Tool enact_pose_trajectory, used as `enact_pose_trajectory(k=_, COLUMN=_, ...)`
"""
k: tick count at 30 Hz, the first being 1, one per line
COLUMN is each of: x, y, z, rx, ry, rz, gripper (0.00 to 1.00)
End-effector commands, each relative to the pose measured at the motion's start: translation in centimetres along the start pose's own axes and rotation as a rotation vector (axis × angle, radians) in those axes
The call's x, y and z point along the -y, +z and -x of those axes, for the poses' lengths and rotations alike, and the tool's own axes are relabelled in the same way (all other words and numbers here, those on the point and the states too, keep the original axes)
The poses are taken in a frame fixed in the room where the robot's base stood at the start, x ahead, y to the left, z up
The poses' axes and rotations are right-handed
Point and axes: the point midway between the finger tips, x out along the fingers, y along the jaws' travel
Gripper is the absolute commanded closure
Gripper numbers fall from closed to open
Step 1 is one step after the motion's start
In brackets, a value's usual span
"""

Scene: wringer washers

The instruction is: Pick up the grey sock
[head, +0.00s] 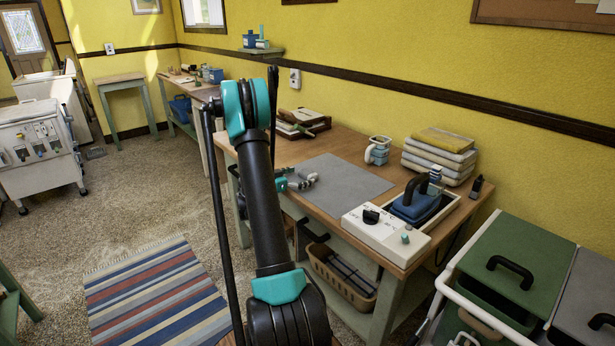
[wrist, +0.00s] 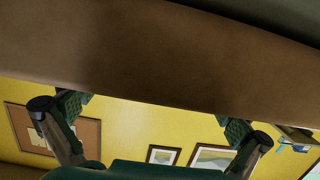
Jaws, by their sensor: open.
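I cannot make out the grey sock for certain in either view. A tan basket (head: 341,290) under the workbench holds dark grey items too unclear to name. My gripper (head: 302,182) appears partly behind my arm, by the left part of the workbench and the flat grey mat (head: 345,185). In the wrist view my gripper (wrist: 152,138) has its two fingers wide apart, with nothing seen between them. A broad brown surface (wrist: 150,55) fills the top of that view, close to the camera.
The wooden workbench (head: 455,212) carries a white control box (head: 385,232), a blue iron-like object (head: 410,203) and stacked folded cloths (head: 438,155). A green-lidded unit (head: 510,265) stands at the right. A striped rug (head: 155,290) lies on open floor at the left.

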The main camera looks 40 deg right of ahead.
Motion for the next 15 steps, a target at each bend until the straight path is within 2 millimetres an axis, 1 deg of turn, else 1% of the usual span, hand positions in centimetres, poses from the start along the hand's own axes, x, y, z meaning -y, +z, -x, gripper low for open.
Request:
enact_pose_trajectory(k=1, x=-0.2, y=-0.1, z=-0.9, rx=0.000, ry=0.004, rz=0.000, gripper=0.00)
enact_pose_trajectory(k=3, x=-0.2, y=-0.1, z=-1.9, rx=0.000, ry=0.003, rz=0.000, gripper=0.00)
enact_pose_trajectory(k=6, x=-0.2, y=-0.1, z=-2.9, rx=0.000, ry=0.002, rz=0.000, gripper=0.00)
enact_pose_trajectory(k=13, x=-0.1, y=-0.2, z=-3.0, rx=-0.001, ry=0.000, rz=0.000, gripper=0.00)
enact_pose_trajectory(k=15, x=-0.1, y=-0.2, z=-3.0, rx=-0.001, ry=0.000, rz=0.000, gripper=0.09)
